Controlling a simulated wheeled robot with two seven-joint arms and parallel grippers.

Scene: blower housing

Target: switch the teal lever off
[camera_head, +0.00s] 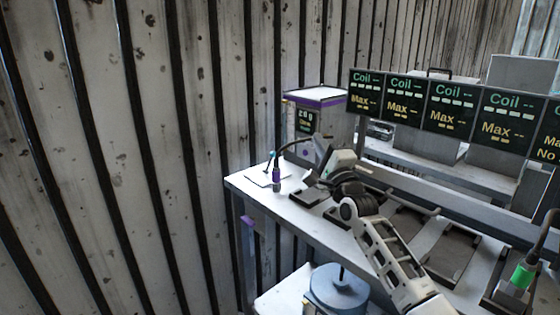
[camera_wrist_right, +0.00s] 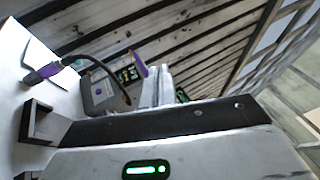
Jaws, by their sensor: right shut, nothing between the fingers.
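The teal lever (camera_head: 271,156) is a small, thin lever with a teal tip. It stands on a pale plate (camera_head: 256,181) at the far left end of the bench, partly behind a purple-and-grey cable plug (camera_head: 276,174). My right gripper (camera_head: 321,143) is to the right of the lever, apart from it, shut and empty. In the right wrist view its fingers (camera_wrist_right: 156,88) are together. The plug (camera_wrist_right: 42,73) shows at left there, with a small teal spot (camera_wrist_right: 77,64) beside it that seems to be the lever tip. My left gripper is out of view.
A grey box with a purple rim (camera_head: 315,97) and a small display stands behind the bench (camera_head: 236,181). A dark cable arches from the plug. Several coil display panels (camera_head: 404,99) hang at right. A green plug (camera_head: 522,275) stands at lower right. A ribbed wall is at left.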

